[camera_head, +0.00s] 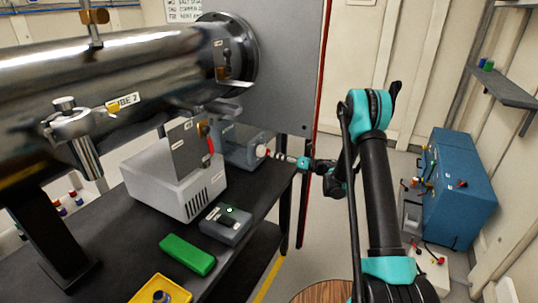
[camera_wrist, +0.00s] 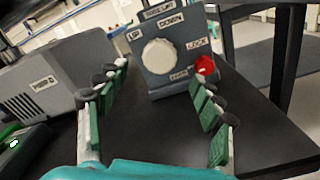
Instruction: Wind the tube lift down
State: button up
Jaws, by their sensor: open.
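The tube lift box (camera_wrist: 178,30) is a dark grey box on the black table, ahead of my gripper in the wrist view. Its face carries a large round white knob (camera_wrist: 160,56) between the UP and DOWN labels. A red lock knob (camera_wrist: 205,66) sits lower right, by the LOCK label. The box (camera_head: 240,150) also shows in the head view, under the end of the big metal tube (camera_head: 120,75). My gripper (camera_wrist: 160,75) is open and empty, with green-padded fingers spread either side of the white knob's line. It appears short of the knob, not touching it.
A light grey box (camera_head: 165,185) stands left of the lift box. A small dark unit (camera_head: 226,224), a green block (camera_head: 187,254) and a yellow tray (camera_head: 145,297) lie nearer on the table. A blue cabinet (camera_head: 455,190) stands at the right.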

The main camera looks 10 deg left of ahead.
jog(key=shift+v, duration=1.95)
